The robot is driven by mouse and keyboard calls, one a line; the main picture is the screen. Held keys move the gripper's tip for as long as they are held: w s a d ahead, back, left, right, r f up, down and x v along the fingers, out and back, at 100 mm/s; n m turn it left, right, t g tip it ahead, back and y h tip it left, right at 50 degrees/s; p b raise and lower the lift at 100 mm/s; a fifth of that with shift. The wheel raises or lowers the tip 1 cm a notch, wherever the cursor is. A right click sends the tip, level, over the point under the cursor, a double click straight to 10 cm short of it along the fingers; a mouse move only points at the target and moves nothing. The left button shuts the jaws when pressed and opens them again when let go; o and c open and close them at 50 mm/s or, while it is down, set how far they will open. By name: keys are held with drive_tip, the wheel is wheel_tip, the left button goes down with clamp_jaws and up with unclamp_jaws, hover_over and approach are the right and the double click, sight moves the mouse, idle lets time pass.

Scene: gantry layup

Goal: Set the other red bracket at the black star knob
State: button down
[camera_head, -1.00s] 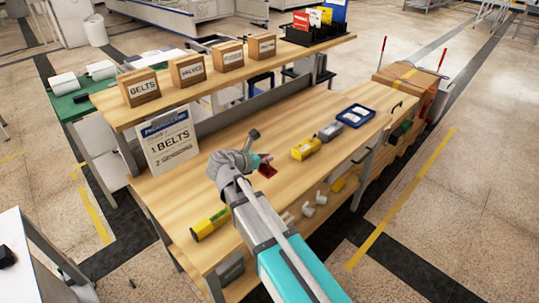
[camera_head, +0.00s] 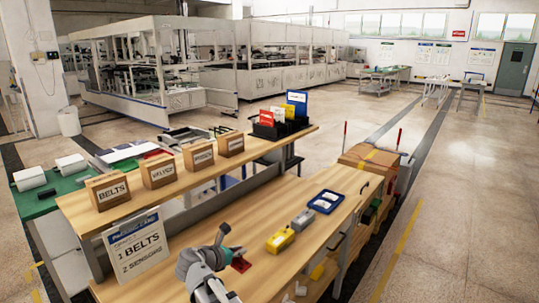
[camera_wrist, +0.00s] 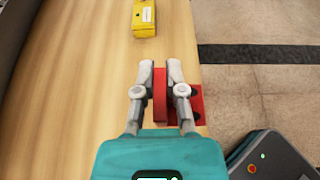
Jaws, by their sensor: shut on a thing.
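My gripper (camera_wrist: 160,72) is shut on a red bracket (camera_wrist: 196,104) over the wooden bench. In the wrist view, one upright plate of the bracket is between the fingers, and a flat part with dark holes shows to the right of them. The bracket also shows in the head view (camera_head: 241,264), beside my gripper (camera_head: 230,257) near the bench's front. I cannot tell whether it touches the bench top. I cannot make out a black star knob or a second red bracket in these views.
A yellow device (camera_head: 280,240), a grey block (camera_head: 303,219) and a blue tray (camera_head: 314,208) lie further along the bench (camera_head: 262,284). A packing card (camera_head: 137,243) and a shelf with labelled boxes (camera_head: 159,171) stand behind. Bare wood lies left of my gripper in the wrist view.

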drive_tip(key=shift+r+p, duration=1.05)
drive_tip(key=shift+r, duration=0.45)
drive_tip(key=shift+s+f, duration=0.1)
drive_tip(key=shift+s, duration=0.05)
